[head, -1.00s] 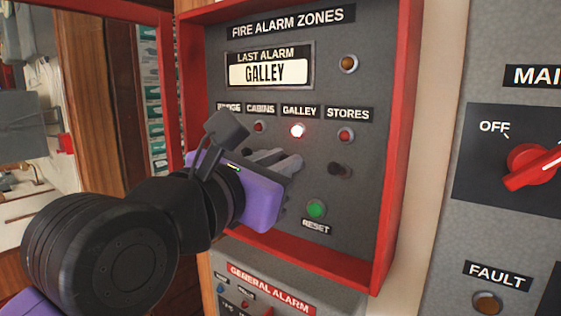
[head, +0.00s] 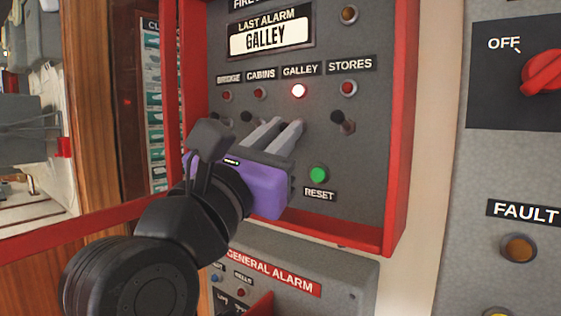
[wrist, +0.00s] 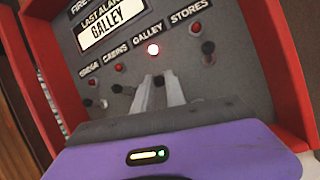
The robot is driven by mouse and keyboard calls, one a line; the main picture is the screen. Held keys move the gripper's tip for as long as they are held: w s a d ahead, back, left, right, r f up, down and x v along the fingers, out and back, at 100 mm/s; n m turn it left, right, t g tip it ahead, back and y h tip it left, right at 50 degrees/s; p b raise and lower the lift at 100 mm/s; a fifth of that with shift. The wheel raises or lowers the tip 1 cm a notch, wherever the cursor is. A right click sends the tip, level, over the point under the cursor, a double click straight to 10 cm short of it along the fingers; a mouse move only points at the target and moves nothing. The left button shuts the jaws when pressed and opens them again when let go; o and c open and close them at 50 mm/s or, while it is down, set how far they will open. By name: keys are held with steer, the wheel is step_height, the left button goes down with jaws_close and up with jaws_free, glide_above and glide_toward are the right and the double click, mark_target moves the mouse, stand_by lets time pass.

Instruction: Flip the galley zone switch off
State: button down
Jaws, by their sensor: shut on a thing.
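The fire alarm zones panel (head: 350,215) is grey inside a red frame. The galley label (head: 300,69) sits above a lit red lamp (head: 299,91), also bright in the wrist view (wrist: 152,49). My gripper (head: 284,124) comes from the lower left, with its grey fingers below that lamp. In the wrist view, my gripper (wrist: 161,82) is shut on the dark galley zone switch (wrist: 159,79), which shows between the fingertips. In the head view the switch is mostly hidden by the fingers, and its up or down position is unclear.
The stores switch (head: 342,122) stands just right of my fingers, and the cabins switch (head: 246,117) just left. A green reset button (head: 318,174) is below right. The panel's red frame (head: 398,130) projects at the side. A general alarm box (head: 340,270) is below.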

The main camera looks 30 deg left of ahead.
steer(key=f+t+b, duration=0.1)
steer(key=b, duration=0.2)
steer(key=f+t+b, duration=0.1)
steer(key=b, duration=0.2)
steer(key=shift+w+n+t+y, duration=0.2)
steer(key=shift+n+t+y, duration=0.2)
steer(key=shift+r+t+b, duration=0.2)
steer(key=shift+t+b, duration=0.2)
steer(key=shift+b, duration=0.45)
steer(key=c, duration=1.4)
jaws_free()
steer(key=shift+o, duration=0.2)
steer(key=b+v, duration=0.1)
steer(key=v, duration=0.6)
steer(key=shift+s+f, duration=0.25)
steer(key=shift+s, duration=0.05)
